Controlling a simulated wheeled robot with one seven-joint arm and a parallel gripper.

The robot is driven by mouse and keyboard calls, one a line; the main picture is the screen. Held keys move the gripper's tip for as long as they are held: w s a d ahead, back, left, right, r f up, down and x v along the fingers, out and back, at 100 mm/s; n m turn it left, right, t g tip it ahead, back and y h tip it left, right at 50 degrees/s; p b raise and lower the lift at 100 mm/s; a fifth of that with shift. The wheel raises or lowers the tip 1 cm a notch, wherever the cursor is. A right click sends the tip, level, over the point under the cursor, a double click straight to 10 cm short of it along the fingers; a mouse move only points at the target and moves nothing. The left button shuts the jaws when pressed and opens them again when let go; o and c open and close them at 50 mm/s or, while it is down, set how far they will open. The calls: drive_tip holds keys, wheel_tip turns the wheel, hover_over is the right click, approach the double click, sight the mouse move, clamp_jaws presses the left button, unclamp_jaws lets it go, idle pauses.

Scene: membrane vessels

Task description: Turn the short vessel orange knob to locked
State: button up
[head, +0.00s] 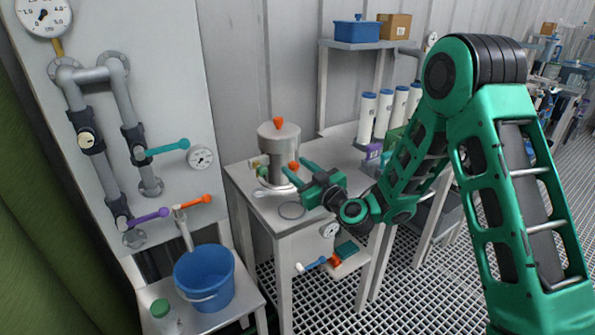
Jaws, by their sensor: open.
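A grey metal vessel (279,140) stands on the small steel table, with an orange knob (278,122) on its top. A second, lower orange knob (293,166) shows in front of the vessel's lower part. Whether this lower knob belongs to a separate short vessel I cannot tell, as my gripper covers much of that spot. My gripper (296,169) is open, and its green fingers reach to the left over the table. In the picture the lower knob appears between or just beyond the fingertips. I cannot tell whether they touch it. The knob's lock marks are too small to read.
The steel table (247,192) carries a ring (291,210) near its front edge. A panel with pipes and coloured valve handles stands left, above a blue bucket (204,277). White cylinders (383,112) stand behind my arm. An orange-and-blue valve (318,264) sits below the table top.

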clamp_jaws()
drive_tip(key=c, duration=1.1)
unclamp_jaws()
drive_tip(key=shift+o, duration=0.2)
drive_tip(key=shift+m, duration=0.3)
drive_tip(key=m, duration=0.8)
drive_tip(key=shift+d+f, duration=0.1)
drive_tip(key=shift+d, duration=0.05)
drive_tip(key=m, duration=0.4)
drive_tip(key=shift+w+m, duration=0.1)
drive_tip(key=shift+m, duration=0.2)
drive_tip(key=shift+d+f+m, duration=0.1)
drive_tip(key=shift+f+m, duration=0.05)
drive_tip(key=shift+m, duration=2.15)
